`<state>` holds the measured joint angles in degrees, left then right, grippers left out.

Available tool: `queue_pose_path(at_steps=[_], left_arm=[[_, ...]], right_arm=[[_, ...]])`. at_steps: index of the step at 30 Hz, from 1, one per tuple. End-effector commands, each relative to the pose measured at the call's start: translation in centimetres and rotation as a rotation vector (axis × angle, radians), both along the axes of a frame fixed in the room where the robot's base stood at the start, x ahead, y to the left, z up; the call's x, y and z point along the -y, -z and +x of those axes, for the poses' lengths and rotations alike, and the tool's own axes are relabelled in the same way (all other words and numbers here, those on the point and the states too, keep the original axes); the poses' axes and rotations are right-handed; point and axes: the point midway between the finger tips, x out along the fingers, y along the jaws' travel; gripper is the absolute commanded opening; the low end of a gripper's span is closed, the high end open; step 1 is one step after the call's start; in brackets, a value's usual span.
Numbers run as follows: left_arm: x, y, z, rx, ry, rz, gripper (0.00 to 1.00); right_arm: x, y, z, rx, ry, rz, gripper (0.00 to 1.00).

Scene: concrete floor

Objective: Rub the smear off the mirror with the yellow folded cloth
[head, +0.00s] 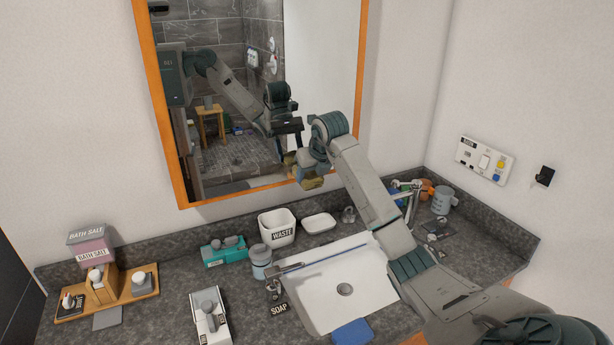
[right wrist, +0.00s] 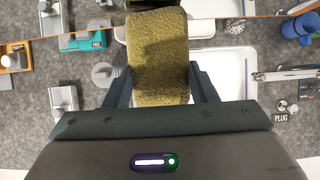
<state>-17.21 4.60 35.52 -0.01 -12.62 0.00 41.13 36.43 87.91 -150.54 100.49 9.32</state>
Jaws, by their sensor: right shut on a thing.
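The mirror (head: 325,60) hangs on the wall in an orange wooden frame. I cannot make out a smear on its glass. My right gripper (head: 311,168) is at the mirror's lower right part, shut on the yellow folded cloth (head: 309,184). In the right wrist view the cloth (right wrist: 157,62) sits between both fingers and reaches past the frame's lower edge. Whether it touches the glass I cannot tell. The glass reflects my arm and part of the cloth. My left gripper is not in view.
Below is a grey counter with a white sink (head: 325,305) and faucet. A waste bin (head: 277,229), a soap dish (head: 319,222), a teal box (head: 224,251) and a wooden tray (head: 140,284) stand left; cups (head: 442,200) stand right.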

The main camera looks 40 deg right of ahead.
Motion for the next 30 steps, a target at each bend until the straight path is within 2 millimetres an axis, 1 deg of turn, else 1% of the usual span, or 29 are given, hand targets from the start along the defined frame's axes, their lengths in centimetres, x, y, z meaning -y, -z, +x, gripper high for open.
queue_pose_path(at_steps=[5,12,17,24,30], left_arm=[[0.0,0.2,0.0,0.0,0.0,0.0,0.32],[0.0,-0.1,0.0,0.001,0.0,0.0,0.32],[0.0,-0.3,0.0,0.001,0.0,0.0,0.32],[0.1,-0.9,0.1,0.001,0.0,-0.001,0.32],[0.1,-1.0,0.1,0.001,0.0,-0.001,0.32]], right_arm=[[1.2,0.0,-0.2,0.0,0.001,-0.002,0.34],[1.4,-0.1,0.1,0.0,0.0,0.0,0.34],[0.7,-0.1,0.4,0.0,-0.002,0.002,0.34],[-0.9,-0.1,0.9,0.002,-0.003,0.003,0.34],[-1.5,-0.1,1.1,0.003,-0.001,0.001,0.34]])
